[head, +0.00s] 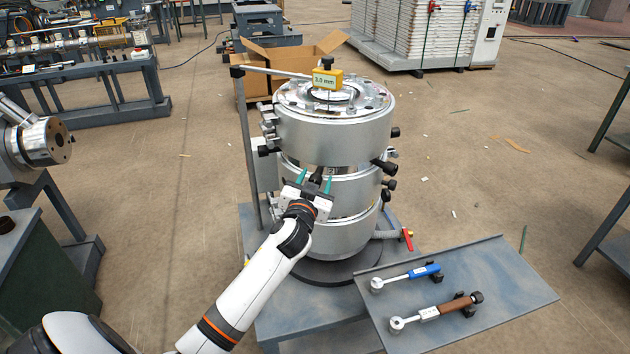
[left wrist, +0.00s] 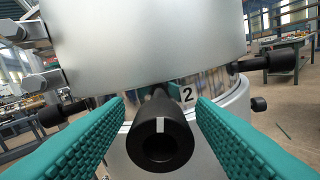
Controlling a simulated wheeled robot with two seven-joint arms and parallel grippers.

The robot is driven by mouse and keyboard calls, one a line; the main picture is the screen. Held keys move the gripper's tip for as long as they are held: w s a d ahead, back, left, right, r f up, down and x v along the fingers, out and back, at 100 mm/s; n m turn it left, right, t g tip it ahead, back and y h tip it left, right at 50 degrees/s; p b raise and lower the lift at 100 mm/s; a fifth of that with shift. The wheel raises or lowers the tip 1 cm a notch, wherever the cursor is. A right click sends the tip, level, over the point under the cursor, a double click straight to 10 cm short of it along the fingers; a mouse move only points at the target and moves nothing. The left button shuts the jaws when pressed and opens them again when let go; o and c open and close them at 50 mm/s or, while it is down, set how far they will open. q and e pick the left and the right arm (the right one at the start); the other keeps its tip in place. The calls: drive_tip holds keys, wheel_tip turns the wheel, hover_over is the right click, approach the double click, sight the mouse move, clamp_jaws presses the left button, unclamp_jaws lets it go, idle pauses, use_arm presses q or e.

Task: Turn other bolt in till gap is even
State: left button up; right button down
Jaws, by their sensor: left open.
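The extruder die (head: 335,130) is a stack of silver rings standing on my front table. Another black bolt (left wrist: 268,62) sticks out at the right in the left wrist view. A yellow gauge block reading 3.0 mm (head: 327,79) sits on top of the die. My right gripper is not in view.
A grey tray (head: 520,290) at the right holds a blue-handled wrench (head: 408,277) and a brown-handled wrench (head: 436,311). A red-handled valve (head: 407,239) sticks out near the die's base. An upright post (head: 248,150) stands left of the die, and an open cardboard box (head: 275,60) behind.

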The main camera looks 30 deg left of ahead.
use_arm(q)
drive_tip(key=c, duration=1)
drive_tip(key=shift+o, duration=0.2)
drive_tip(key=shift+m, duration=0.4)
drive_tip(key=m+p, duration=0.1)
drive_tip(key=m, duration=0.1)
drive_tip(key=shift+m, duration=0.4)
drive_tip(key=m+p, duration=0.1)
drive_tip(key=m, duration=0.2)
drive_tip(key=shift+m+p, duration=0.35)
drive_tip(key=shift+m, duration=0.05)
drive_tip(key=m+p, duration=0.1)
drive_tip(key=m, duration=0.3)
drive_tip(key=shift+d+f, duration=0.1)
drive_tip(key=shift+f+m+p, duration=0.1)
drive_tip(key=shift+m+p, duration=0.4)
drive_tip(key=shift+m, duration=1.1)
